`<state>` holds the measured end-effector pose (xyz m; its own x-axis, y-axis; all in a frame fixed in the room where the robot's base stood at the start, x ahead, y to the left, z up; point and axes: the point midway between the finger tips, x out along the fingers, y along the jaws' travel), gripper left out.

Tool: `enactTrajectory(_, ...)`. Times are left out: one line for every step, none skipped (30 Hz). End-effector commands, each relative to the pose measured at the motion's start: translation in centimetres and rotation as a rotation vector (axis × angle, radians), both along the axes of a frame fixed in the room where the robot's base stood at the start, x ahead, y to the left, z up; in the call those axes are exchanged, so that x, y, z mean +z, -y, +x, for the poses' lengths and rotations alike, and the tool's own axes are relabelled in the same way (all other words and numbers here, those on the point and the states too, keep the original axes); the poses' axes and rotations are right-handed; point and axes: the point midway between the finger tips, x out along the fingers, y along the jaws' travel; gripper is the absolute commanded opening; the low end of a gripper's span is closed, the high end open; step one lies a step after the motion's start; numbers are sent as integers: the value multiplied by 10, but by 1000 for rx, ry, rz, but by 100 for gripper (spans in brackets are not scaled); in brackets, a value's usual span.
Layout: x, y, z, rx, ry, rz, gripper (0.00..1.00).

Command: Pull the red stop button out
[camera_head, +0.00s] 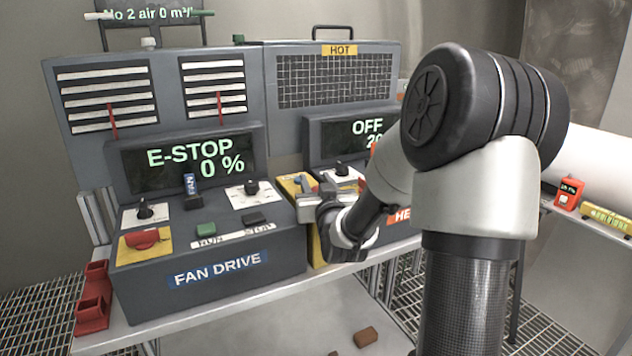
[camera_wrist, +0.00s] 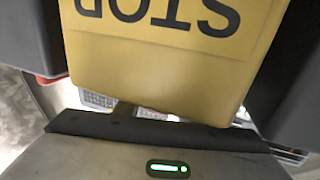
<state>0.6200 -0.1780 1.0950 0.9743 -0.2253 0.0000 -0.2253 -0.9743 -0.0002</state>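A red stop button (camera_head: 142,238) sits on a yellow plate (camera_head: 125,253) at the lower left of the fan drive panel (camera_head: 225,267), whose display (camera_head: 190,160) reads E-STOP and 0 %. In the wrist view a yellow block (camera_wrist: 160,70) with STOP printed upside down fills the space between my two dark, spread fingers. No red button shows clearly between the fingers.
The fan panel also has a blue tagged switch (camera_head: 192,188), knobs (camera_head: 145,209), a green RUN button (camera_head: 206,230) and a dark STOP button (camera_head: 254,219). A red holder (camera_head: 93,300) stands at the bench's left end. Space before the fan panel is clear.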

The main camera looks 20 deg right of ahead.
Motion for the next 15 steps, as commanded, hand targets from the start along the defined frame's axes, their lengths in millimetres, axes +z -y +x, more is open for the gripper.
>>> enactTrajectory(0, 0, 0, 0, 0, 0, 26)
enactTrajectory(0, 0, 0, 0, 0, 0, 21)
enactTrajectory(0, 0, 0, 0, 0, 0, 15)
enactTrajectory(0, 0, 0, 0, 0, 0, 10)
enactTrajectory(0, 0, 0, 0, 0, 0, 4)
enactTrajectory(0, 0, 0, 0, 0, 0, 0)
enactTrajectory(0, 0, 0, 0, 0, 0, 0)
enactTrajectory(0, 0, 0, 0, 0, 0, 0)
enactTrajectory(1, 0, 0, 0, 1, -1, 0)
enactTrajectory(3, 0, 0, 0, 2, -1, 0)
enactTrajectory(5, 0, 0, 0, 2, -3, 0)
enactTrajectory(8, 0, 1, 1, 3, -3, 0)
enactTrajectory(11, -1, 1, 2, 4, -4, 0)
enactTrajectory(14, -1, 1, 1, 4, -5, 0)
enactTrajectory(17, 0, 0, 0, 4, -3, 0)
